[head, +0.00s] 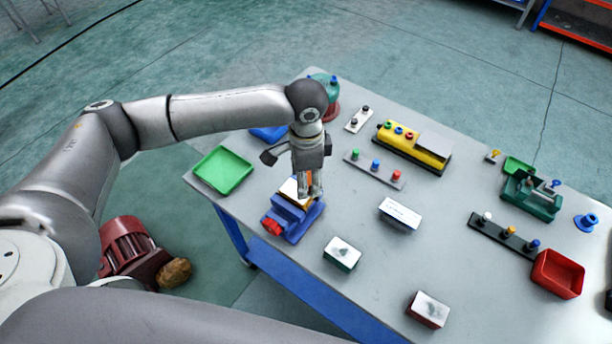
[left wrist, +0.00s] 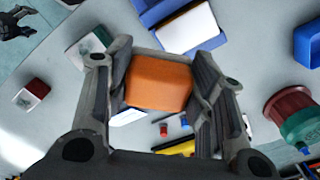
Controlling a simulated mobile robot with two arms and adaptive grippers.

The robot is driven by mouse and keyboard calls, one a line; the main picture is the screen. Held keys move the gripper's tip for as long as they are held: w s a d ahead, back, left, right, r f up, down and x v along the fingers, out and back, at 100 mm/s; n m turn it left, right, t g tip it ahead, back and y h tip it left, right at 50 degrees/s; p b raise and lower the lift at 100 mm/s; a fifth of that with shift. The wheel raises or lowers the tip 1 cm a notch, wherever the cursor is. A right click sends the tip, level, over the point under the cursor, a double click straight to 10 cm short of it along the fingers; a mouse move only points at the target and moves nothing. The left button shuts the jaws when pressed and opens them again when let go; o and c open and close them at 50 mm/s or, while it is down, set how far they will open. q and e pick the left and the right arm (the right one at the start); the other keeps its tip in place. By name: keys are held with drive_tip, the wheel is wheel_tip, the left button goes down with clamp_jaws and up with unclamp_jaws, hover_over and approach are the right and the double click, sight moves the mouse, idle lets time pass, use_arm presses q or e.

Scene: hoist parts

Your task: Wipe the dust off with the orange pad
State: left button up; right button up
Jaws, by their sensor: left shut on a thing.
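My left gripper (head: 309,192) is shut on the orange pad (left wrist: 158,82), which sits between both fingers in the left wrist view. In the head view, only a sliver of the pad shows between the fingers. The gripper is just above a blue fixture (head: 292,220) with a pale-topped piece on it. I cannot tell whether the pad touches it. Pale, speckled tops show on a green block (head: 341,254), a red block (head: 428,309) and a blue block (head: 400,214). A dark gripper-like shape, likely my right gripper (left wrist: 15,24), shows at the left wrist view's upper left corner.
A green tray (head: 222,170) lies at the table's left corner. A yellow box (head: 412,148), button strips, a green-and-red round part (head: 326,95) and a red bin (head: 558,274) stand around. Bare tabletop lies between the speckled blocks.

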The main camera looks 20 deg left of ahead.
use_arm(q)
drive_tip(key=shift+a+r+p, duration=0.1)
drive_tip(key=shift+r+p, duration=0.5)
drive_tip(key=shift+r, duration=0.2)
use_arm(e)
drive_tip(key=shift+s+d+r, duration=0.15)
drive_tip(key=shift+d+r, duration=0.05)
drive_tip(key=shift+r, duration=0.8)
use_arm(q)
drive_tip(key=shift+f, duration=0.1)
use_arm(e)
drive_tip(key=shift+f, duration=0.15)
